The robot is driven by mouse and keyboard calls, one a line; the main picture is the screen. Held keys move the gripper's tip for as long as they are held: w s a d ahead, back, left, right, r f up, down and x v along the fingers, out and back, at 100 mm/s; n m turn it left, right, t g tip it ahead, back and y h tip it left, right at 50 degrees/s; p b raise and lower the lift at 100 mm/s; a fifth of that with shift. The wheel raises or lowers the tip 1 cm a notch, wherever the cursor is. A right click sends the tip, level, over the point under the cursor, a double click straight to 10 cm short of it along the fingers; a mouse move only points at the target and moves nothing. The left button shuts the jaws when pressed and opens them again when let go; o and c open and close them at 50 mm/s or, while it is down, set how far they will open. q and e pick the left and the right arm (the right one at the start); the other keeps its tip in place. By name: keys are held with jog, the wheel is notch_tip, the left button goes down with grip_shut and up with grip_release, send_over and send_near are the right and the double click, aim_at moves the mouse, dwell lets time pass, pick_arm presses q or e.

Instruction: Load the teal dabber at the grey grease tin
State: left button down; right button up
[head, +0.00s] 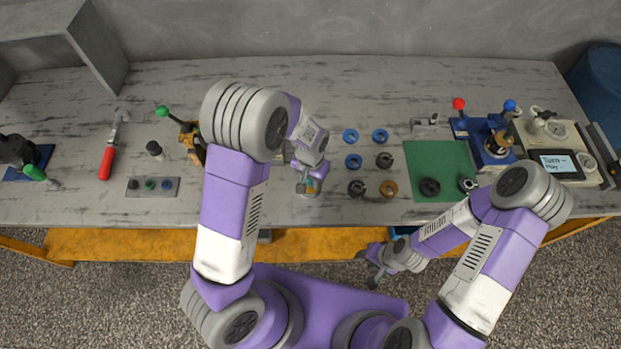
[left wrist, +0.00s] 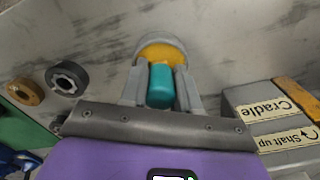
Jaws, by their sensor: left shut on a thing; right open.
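My left gripper (head: 309,184) is shut on the teal dabber (left wrist: 160,88), which stands between its two fingers in the left wrist view. The grey grease tin (left wrist: 141,50), with orange-yellow grease inside, lies right at the fingertips. The dabber's far end is over or in the grease; I cannot tell whether it touches. In the head view the tin is mostly covered by the gripper, near the table's front edge. My right gripper (head: 375,268) is open and empty, low in front of the table.
Blue, black and orange rings (head: 353,161) lie right of the left gripper. A green mat (head: 440,160) holds dark parts. A block labelled "Cradle" and "Shaft up" (left wrist: 265,105) stands close beside the gripper. A red-handled tool (head: 106,162) and a grey tray (head: 152,187) lie at the left.

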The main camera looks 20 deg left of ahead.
pick_arm(q)
notch_tip(320, 180, up, 7)
jog(key=p, duration=0.5)
jog(key=shift+p, duration=0.3)
dwell(0.4)
